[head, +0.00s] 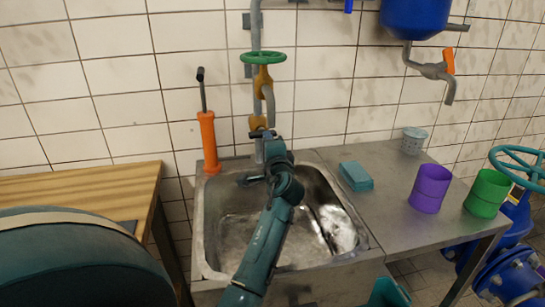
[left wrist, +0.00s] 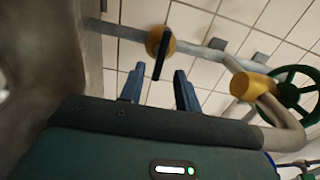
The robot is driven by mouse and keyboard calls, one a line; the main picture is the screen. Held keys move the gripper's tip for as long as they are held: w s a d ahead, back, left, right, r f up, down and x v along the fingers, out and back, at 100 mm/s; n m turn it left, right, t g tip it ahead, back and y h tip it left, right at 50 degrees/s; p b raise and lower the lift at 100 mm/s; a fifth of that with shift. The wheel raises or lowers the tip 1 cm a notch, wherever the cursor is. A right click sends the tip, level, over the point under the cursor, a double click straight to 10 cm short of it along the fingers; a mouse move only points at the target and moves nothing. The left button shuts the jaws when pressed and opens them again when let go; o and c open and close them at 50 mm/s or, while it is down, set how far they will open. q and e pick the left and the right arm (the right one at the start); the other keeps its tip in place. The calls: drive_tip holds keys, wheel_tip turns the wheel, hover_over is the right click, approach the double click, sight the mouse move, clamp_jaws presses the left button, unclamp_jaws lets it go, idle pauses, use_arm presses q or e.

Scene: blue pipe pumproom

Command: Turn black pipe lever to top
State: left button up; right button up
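The black lever (left wrist: 160,55) sits on a yellow valve body (left wrist: 152,40) on the grey pipe in the left wrist view. In the head view the yellow valve (head: 257,123) shows low on the wall pipe above the sink; the lever there is too small to make out clearly. My left gripper (left wrist: 159,70) is open, its two blue fingers apart with the lever in the gap between them as seen from the wrist. Whether they touch it cannot be told. In the head view my left arm reaches up over the sink and hides the lower pipe. My right gripper is not clearly visible.
A green wheel valve (head: 264,57) is higher on the pipe. The metal sink (head: 222,235) lies below. A blue sponge (head: 356,176), a purple cup (head: 430,188) and a green cup (head: 487,193) are on the counter at right.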

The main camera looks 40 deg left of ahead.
use_arm(q)
drive_tip(key=v, duration=0.7)
idle(0.3)
